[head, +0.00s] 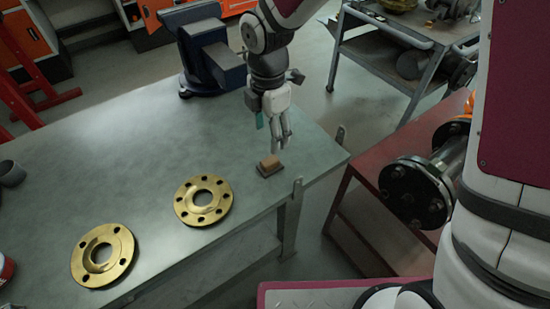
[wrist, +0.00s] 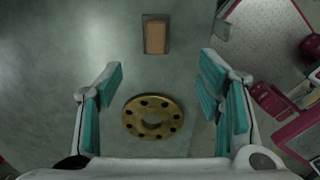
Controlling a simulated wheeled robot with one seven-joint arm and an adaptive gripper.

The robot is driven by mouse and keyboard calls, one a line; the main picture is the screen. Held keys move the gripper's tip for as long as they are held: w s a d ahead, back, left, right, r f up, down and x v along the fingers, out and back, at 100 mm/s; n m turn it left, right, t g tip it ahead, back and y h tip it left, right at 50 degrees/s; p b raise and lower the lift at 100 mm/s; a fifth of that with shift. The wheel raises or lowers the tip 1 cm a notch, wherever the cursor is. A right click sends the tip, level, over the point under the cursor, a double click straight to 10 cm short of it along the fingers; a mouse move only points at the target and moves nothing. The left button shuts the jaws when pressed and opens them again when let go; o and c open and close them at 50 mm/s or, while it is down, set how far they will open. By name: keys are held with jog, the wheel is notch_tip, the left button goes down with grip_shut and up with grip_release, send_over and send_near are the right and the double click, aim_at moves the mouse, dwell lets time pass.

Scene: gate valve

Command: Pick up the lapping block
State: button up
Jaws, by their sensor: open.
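The lapping block (head: 269,163) is a small tan block on a dark base, lying on the grey-green workbench (head: 130,165) near its right edge. It also shows in the wrist view (wrist: 156,38), at the top middle, beyond the fingertips. My gripper (head: 281,145) points down just above the block in the head view. The block is apart from the fingers.
Two brass flanges lie on the bench, one (head: 203,200) near the block and one (head: 104,255) at lower left. A blue vise (head: 212,55) stands at the back. A grey cup (head: 11,173) sits at the left edge. A red stand with a pipe flange (head: 416,191) is at right.

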send_over(270, 160)
jog(key=f, duration=0.7)
jog(key=shift+s, duration=0.4)
jog(key=shift+w+f, duration=0.2)
jog(key=shift+f, duration=1.25)
jog(key=shift+w+f, duration=0.15)
jog(key=shift+f, duration=1.25)
jog(key=shift+c, duration=0.6)
grip_shut()
